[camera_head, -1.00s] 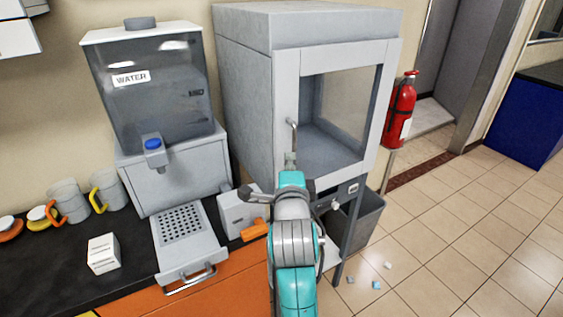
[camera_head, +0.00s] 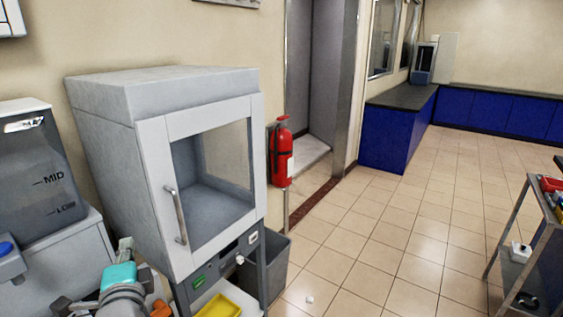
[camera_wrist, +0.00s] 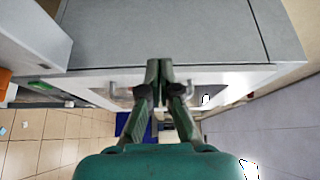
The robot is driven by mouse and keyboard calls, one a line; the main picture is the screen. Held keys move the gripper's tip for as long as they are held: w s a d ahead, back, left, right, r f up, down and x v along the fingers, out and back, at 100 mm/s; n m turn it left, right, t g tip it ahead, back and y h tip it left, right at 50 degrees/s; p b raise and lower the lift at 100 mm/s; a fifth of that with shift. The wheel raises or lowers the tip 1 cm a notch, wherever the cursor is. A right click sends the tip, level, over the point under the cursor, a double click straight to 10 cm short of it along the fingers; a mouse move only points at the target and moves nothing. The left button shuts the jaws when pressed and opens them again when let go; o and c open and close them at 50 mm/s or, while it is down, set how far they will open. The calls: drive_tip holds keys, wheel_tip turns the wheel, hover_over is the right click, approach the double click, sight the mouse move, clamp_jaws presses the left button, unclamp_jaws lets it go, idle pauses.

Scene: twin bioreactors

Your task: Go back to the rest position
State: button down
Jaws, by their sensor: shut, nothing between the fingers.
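My gripper (camera_wrist: 158,75) shows in the wrist view with its two dark green fingers together and nothing between them. A pale grey surface (camera_wrist: 165,35) fills the upper part of that view beyond the fingertips. I cannot tell if the fingers touch it. In the head view my teal and grey arm is low at the left, in front of the water dispenser (camera_head: 40,165) and left of the grey cabinet (camera_head: 95,135). The cabinet's windowed door looks closed, with a vertical handle (camera_head: 175,215). My fingers cannot be made out in the head view.
A red fire extinguisher (camera_head: 281,155) hangs on the wall right of the cabinet. A grey bin (camera_head: 272,268) stands beside the cabinet. A metal cart (camera_head: 530,235) is at the right edge. Tiled floor (camera_head: 400,240) lies open between, with a small pale piece (camera_head: 309,299) on it.

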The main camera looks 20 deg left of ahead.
drive_tip(key=w+d+f+n+h, duration=0.1)
drive_tip(key=d+f+n+h, duration=0.25)
drive_tip(key=d+f, duration=2)
drive_tip(key=s+d+f+n+t+h, duration=0.1)
drive_tip(key=s+d+f+n, duration=0.2)
drive_tip(key=d, duration=0.7)
drive_tip(key=s+d+f+h, duration=0.1)
drive_tip(key=s+d+f, duration=0.2)
drive_tip(key=s+d, duration=0.5)
drive_tip(key=s+d+r+n+h, duration=0.1)
drive_tip(key=s+d+r+h, duration=0.1)
drive_tip(key=s+d, duration=0.7)
drive_tip(key=s+d+r+n+h, duration=0.2)
drive_tip(key=s+d+h, duration=0.2)
drive_tip(key=s+d, duration=0.5)
drive_tip(key=v, duration=0.5)
drive_tip(key=shift+s+d+f, duration=0.2)
drive_tip(key=shift+d+f, duration=0.15)
